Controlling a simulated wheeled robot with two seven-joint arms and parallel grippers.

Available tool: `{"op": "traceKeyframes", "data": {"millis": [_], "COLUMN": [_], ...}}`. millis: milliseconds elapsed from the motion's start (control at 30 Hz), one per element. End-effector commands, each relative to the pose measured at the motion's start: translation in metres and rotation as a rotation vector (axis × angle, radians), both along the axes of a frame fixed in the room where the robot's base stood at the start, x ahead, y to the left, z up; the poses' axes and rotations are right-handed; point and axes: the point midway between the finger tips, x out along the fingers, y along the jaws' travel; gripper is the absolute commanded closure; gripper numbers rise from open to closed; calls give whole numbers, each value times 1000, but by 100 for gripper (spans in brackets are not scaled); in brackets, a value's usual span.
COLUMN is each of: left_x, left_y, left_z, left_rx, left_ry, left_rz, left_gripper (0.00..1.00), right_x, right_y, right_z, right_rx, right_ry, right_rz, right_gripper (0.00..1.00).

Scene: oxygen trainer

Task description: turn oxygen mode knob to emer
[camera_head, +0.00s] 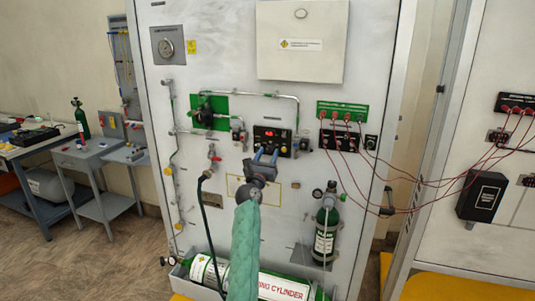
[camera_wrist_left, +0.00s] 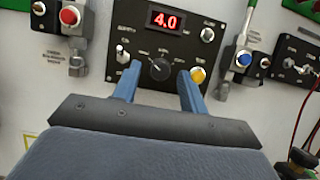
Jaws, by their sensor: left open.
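The oxygen control panel (camera_head: 272,137) is a small black box with a red display on the white trainer board. In the left wrist view the panel (camera_wrist_left: 207,48) shows 4.0. A round dark knob (camera_wrist_left: 159,68) with a pale pointer line sits at its lower middle; its small labels are too blurred to read. My left gripper (camera_head: 265,153) is just in front of the panel. Its blue fingers (camera_wrist_left: 161,72) are open and empty, one to each side of the knob in the picture. I cannot tell whether they touch the panel. My right gripper is in neither view.
A silver toggle (camera_wrist_left: 122,55) and a yellow knob (camera_wrist_left: 198,75) sit close to the fingers. A blue button (camera_wrist_left: 243,58) and red button (camera_wrist_left: 69,16) flank the panel. Red cables (camera_head: 440,182) hang at the right. A green cylinder (camera_head: 326,232) stands lower right.

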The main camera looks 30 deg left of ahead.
Motion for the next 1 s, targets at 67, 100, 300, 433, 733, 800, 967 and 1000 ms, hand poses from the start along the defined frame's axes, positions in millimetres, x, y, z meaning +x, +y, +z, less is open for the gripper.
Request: {"op": "traceKeyframes", "data": {"millis": [67, 100, 300, 433, 733, 800, 967, 1000], "left_x": [2, 2, 1, 1, 1, 1, 1, 1], "left_y": [0, 0, 0, 1, 1, 1, 2, 3], "left_z": [0, 0, 0, 0, 0, -1, -2, -1], "left_rx": [0, 0, 0, 0, 14, 31, 99, 125], "left_ry": [0, 0, 0, 0, 3, 7, 24, 30], "left_rz": [0, 0, 0, 0, 0, 0, 1, 1], "left_gripper": [57, 57, 63, 89, 100, 100, 100, 100], "right_x": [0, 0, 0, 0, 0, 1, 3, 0], "right_y": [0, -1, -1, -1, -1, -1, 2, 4], "right_z": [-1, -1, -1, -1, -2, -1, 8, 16], "right_rx": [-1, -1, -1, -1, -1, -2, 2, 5], "right_ry": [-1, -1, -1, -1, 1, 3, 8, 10], "right_rz": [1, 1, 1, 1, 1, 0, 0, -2], "right_gripper": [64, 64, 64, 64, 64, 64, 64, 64]}}
